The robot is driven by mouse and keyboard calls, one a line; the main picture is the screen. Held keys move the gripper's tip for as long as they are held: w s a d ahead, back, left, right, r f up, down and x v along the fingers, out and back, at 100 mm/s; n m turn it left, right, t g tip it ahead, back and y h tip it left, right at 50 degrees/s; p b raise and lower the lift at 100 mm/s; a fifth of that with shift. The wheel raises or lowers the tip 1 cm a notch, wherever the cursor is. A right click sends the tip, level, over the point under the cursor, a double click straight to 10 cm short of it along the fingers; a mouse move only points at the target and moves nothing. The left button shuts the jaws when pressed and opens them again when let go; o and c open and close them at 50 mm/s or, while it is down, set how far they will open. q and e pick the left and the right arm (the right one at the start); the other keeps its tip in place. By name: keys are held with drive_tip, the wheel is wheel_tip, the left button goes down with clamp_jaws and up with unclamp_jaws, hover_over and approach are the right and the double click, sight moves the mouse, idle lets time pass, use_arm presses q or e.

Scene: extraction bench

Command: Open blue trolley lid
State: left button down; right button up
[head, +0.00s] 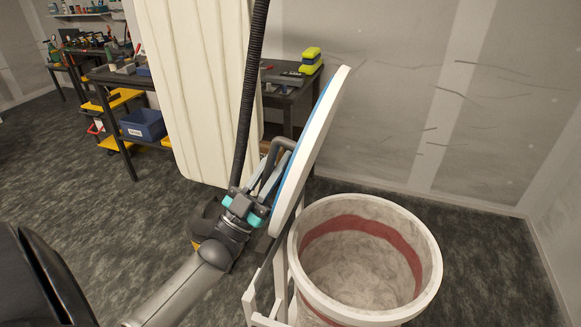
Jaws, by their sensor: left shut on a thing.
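The trolley's lid (318,140) has a white edge and a blue face. It stands steeply tilted up at the left side of the trolley's round white bin (430,225). The bin has a red band inside, and its mouth is uncovered, showing an empty-looking interior. My left gripper (268,182) is at the lid's outer face, left of the bin, shut on the grey lid handle (280,143). The lid partly hides the fingertips. My right gripper is not in view.
A white frame (250,308) supports the bin at lower left. A large cream ribbed panel (195,80) and a black corrugated hose (250,80) hang beside the lid. A grey wall closes the right side.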

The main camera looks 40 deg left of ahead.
use_arm(q)
drive_tip(key=shift+s+a+n, duration=0.1)
drive_tip(key=shift+a+n, duration=0.2)
drive_tip(key=c, duration=0.8)
unclamp_jaws()
drive_tip(key=b+v, duration=0.3)
drive_tip(key=v, duration=1.2)
drive_tip(key=shift+f+b, duration=0.15)
drive_tip(key=shift+b, duration=0.15)
drive_tip(key=shift+d, duration=0.15)
